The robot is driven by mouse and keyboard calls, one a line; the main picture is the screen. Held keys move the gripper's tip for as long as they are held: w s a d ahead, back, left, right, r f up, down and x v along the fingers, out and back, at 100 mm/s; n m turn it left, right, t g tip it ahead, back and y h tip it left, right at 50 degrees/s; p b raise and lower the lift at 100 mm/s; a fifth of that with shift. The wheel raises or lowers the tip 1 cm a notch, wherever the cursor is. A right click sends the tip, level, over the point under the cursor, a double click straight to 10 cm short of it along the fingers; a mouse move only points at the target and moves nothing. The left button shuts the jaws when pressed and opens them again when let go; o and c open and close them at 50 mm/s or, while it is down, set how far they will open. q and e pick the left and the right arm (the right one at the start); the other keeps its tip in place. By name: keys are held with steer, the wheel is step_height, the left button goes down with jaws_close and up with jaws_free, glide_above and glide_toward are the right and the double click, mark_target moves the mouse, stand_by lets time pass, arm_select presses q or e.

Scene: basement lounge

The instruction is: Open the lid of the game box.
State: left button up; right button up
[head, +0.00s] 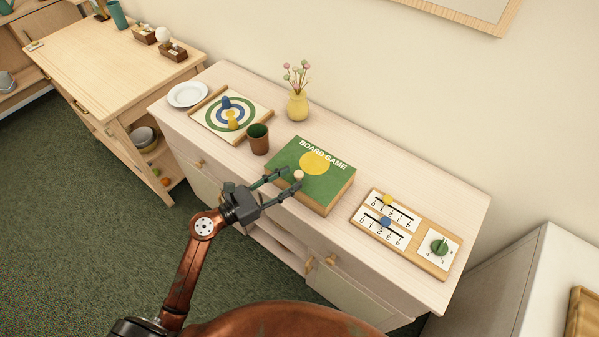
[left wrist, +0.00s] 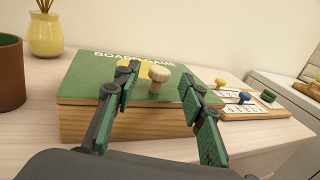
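The game box (head: 325,186) lies on the pale sideboard with its green lid (head: 314,157) on top. The lid looks shut, with "BOARD GAME" lettering and a yellow circle. A small pale round knob (head: 298,175) stands at the lid's front edge; it also shows in the left wrist view (left wrist: 158,77). My left gripper (head: 284,180) is open at the front of the box. In the left wrist view its two fingers (left wrist: 160,93) stand apart on either side of the knob, with visible gaps and no clear contact. My right gripper is not in view.
A brown cup (head: 258,139) stands left of the box, with a yellow vase (head: 298,105) behind. A target board (head: 232,114) and white plate (head: 187,94) lie farther left. A wooden slider board (head: 407,233) lies to the right. The sideboard top (head: 440,195) is bare behind it.

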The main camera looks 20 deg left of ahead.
mark_target(294, 176)
arm_select(q)
steer(key=shift+x, duration=2.4)
jaws_close()
